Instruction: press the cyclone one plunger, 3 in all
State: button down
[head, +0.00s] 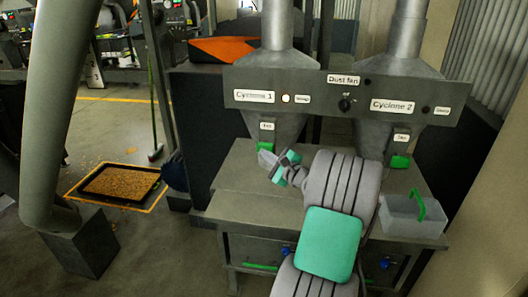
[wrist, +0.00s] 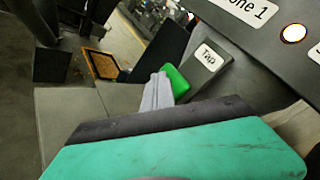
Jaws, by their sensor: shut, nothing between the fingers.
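The Cyclone 1 unit (head: 254,97) hangs at the left of the dark panel. Below it, a green plunger (head: 266,147) sits under a Tap label (head: 266,126). The plunger also shows in the wrist view (wrist: 178,82), at the lower end of the tap spout. My gripper (head: 266,158) is shut and empty, with its grey fingertips (wrist: 157,90) right beside the plunger. I cannot tell whether they touch it. A round lamp (head: 285,98) by the Cyclone 1 label is lit.
Cyclone 2 (head: 392,106) stands at the right with its own green plunger (head: 400,162) and an unlit lamp (head: 426,110). A clear bin with a green handle (head: 405,220) sits on the grey bench (head: 235,205). Blue knobs (head: 286,251) are on the bench front.

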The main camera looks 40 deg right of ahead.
jog(key=shift+w+d, duration=0.35)
jog(key=shift+d, duration=0.15)
dwell(0.5)
jog(key=shift+s+a, duration=0.95)
jog(key=shift+a, duration=0.3)
jog(key=s+a, duration=0.1)
jog(key=a, duration=0.1)
jog(key=s+a, duration=0.2)
jog(key=shift+p, duration=0.4)
dwell(2.1)
